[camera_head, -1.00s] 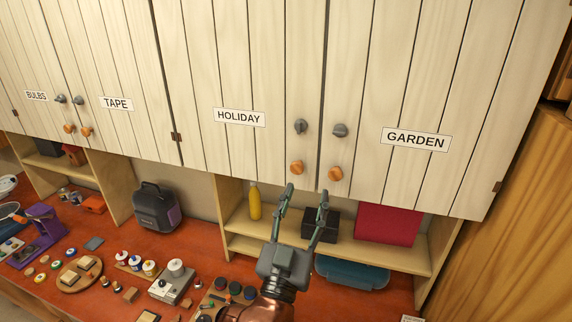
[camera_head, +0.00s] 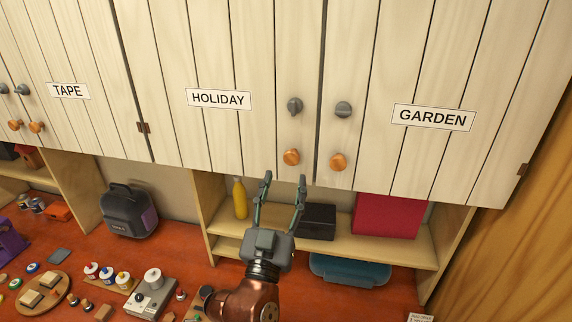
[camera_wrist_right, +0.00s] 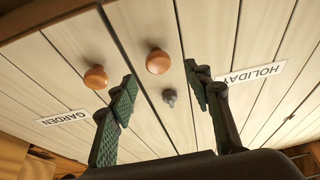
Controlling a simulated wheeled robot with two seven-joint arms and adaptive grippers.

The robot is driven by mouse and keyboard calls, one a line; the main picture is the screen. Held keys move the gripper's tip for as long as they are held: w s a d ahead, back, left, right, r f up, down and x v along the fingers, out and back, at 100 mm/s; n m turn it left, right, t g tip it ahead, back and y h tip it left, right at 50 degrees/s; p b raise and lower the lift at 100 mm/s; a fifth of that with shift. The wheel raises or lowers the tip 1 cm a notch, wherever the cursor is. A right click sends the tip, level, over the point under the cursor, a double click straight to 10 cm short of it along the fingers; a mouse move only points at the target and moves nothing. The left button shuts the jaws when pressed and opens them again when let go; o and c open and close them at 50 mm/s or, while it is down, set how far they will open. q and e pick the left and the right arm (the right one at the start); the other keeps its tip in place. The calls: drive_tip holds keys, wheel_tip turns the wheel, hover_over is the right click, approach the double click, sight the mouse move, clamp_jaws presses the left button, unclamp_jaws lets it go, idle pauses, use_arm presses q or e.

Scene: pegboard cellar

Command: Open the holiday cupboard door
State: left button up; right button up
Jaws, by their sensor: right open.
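The holiday cupboard door (camera_head: 232,50) is shut, with pale vertical planks and a HOLIDAY label (camera_head: 218,99). Near its right edge are a grey knob (camera_head: 294,106) and, below it, an orange knob (camera_head: 291,157). My right gripper (camera_head: 284,177) is open and empty, its fingertips just below the orange knob in the head view. In the right wrist view the picture is upside down; the holiday orange knob (camera_wrist_right: 158,61) appears between the open fingers, with the holiday grey knob (camera_wrist_right: 168,97) beyond. Contact is not visible. My left gripper is not in view.
The shut garden door (camera_head: 440,60) adjoins on the right, with its own grey knob (camera_head: 343,109) and orange knob (camera_head: 338,162). Below are an open shelf (camera_head: 395,248) with a yellow bottle (camera_head: 240,198) and a black box (camera_head: 317,222), and a cluttered red worktop (camera_head: 80,262).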

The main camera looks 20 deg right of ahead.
sight(291, 161)
drive_tip(key=p+x, duration=0.1)
drive_tip(key=x, duration=0.3)
drive_tip(key=shift+d, duration=0.3)
drive_tip(key=shift+w+d+r+p, duration=0.2)
drive_tip(key=shift+w+p, duration=0.15)
drive_tip(key=shift+w, duration=0.05)
drive_tip(key=shift+w, duration=0.1)
drive_tip(key=shift+c, duration=0.5)
clamp_jaws()
